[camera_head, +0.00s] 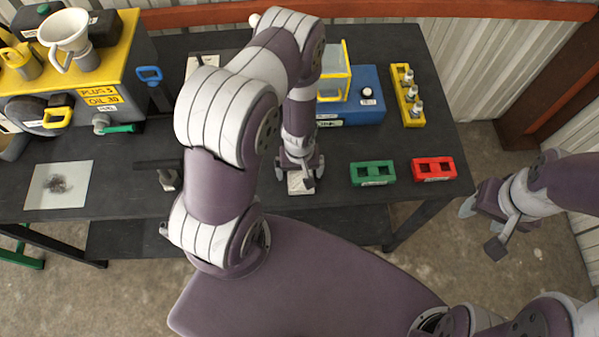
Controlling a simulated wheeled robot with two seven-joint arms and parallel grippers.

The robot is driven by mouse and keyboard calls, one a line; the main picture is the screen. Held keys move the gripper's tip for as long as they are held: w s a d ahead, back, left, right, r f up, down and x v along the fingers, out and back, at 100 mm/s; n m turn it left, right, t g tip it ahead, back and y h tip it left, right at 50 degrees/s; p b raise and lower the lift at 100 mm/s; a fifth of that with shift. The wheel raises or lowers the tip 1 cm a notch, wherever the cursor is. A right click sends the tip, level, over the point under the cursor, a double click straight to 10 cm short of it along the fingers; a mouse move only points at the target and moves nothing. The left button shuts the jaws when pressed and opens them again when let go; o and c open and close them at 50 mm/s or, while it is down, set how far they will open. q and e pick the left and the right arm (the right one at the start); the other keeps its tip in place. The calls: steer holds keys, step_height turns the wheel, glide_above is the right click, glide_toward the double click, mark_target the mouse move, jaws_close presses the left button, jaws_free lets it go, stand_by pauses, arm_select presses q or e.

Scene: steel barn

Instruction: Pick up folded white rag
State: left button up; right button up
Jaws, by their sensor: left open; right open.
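A small white piece (295,187), which looks like the folded white rag, lies on the dark table near its front edge. My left gripper (301,176) points down right over it, with its open fingers on either side. The gripper hides part of the white piece, and I cannot tell whether the fingers touch it. My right gripper (481,227) is open and empty, off the table's right end and above the floor.
A green block (372,173) and a red block (434,169) with openings stand right of my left gripper. A yellow rack (407,95) and a blue box (365,95) stand behind them. A white sheet with a dark clump (72,200) lies at left, near a yellow-topped machine (118,62).

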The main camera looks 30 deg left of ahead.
arm_select(q)
steer(key=shift+c, duration=0.3)
steer(key=shift+d, duration=0.15)
steer(key=c, duration=1)
